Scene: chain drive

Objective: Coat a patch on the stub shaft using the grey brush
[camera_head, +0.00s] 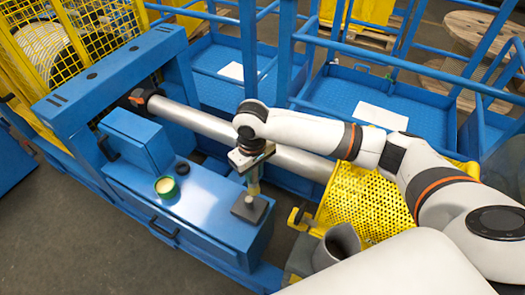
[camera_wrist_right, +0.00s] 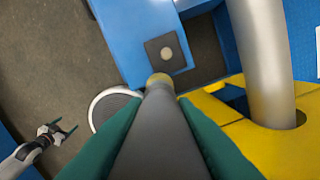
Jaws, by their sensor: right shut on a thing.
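The stub shaft is a long grey cylinder (camera_head: 205,123) running from the blue housing toward the yellow perforated guard; its middle is behind my right arm. It also shows at the right of the wrist view (camera_wrist_right: 262,60). My right gripper (camera_head: 252,160) is shut on the grey brush (camera_wrist_right: 160,125), which points down with a yellowish tip (camera_head: 253,189). The tip appears close above a dark square block (camera_head: 243,211); I cannot tell whether they touch. My left gripper (camera_wrist_right: 58,132) shows only in the wrist view, open and empty.
A dark round piece (camera_head: 182,168) lies beside the tin. The yellow perforated guard (camera_head: 365,200) and a grey open cylinder (camera_head: 337,247) stand at the bench's right. Blue rails (camera_head: 400,65) are behind the shaft. The bench top between tin and block is clear.

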